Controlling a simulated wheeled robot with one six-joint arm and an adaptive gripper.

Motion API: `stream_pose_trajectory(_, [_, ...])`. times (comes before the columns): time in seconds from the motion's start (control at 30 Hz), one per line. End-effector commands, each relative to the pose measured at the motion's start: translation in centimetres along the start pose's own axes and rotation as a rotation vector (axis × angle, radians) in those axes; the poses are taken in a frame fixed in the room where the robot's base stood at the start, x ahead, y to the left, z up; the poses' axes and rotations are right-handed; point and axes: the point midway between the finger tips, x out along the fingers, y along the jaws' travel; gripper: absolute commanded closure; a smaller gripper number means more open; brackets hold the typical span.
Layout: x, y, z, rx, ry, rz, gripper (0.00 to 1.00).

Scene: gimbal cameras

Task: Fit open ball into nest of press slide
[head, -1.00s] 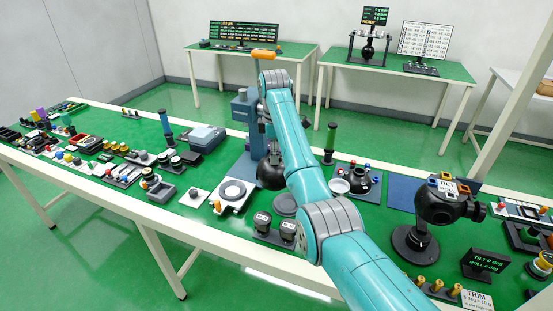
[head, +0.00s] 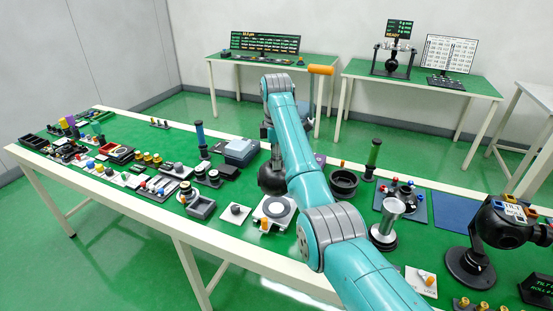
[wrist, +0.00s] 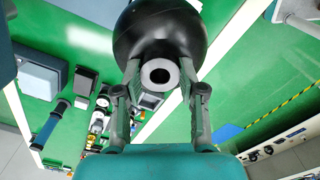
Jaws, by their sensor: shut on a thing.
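The open ball (wrist: 160,35) is a dark, glossy sphere with a grey ring around a dark round hole that faces the wrist camera. My gripper (wrist: 160,76) is shut on it, one finger on each side of the ring. My arm hides most of the press, and I cannot make out the nest.
A blue-grey box (head: 240,151) and a dark blue upright cylinder (head: 201,140) stand left of the ball. A black ring (head: 343,183) and a silver cylinder (head: 389,218) stand right of my arm. Many small parts crowd the bench's left end.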

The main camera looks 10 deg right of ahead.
Motion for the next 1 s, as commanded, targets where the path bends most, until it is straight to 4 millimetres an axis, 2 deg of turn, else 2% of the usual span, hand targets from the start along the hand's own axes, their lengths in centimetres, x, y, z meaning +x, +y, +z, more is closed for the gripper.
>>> stream_pose_trajectory(0.27, [0.8, 0.0, 0.0, 0.000, 0.000, 0.001, 1.00])
stream_pose_trajectory(0.8, [5.0, 0.0, 0.0, 0.000, 0.000, 0.001, 1.00])
stream_pose_trajectory(1.0, [5.7, 0.0, 0.0, 0.000, 0.000, 0.001, 1.00])
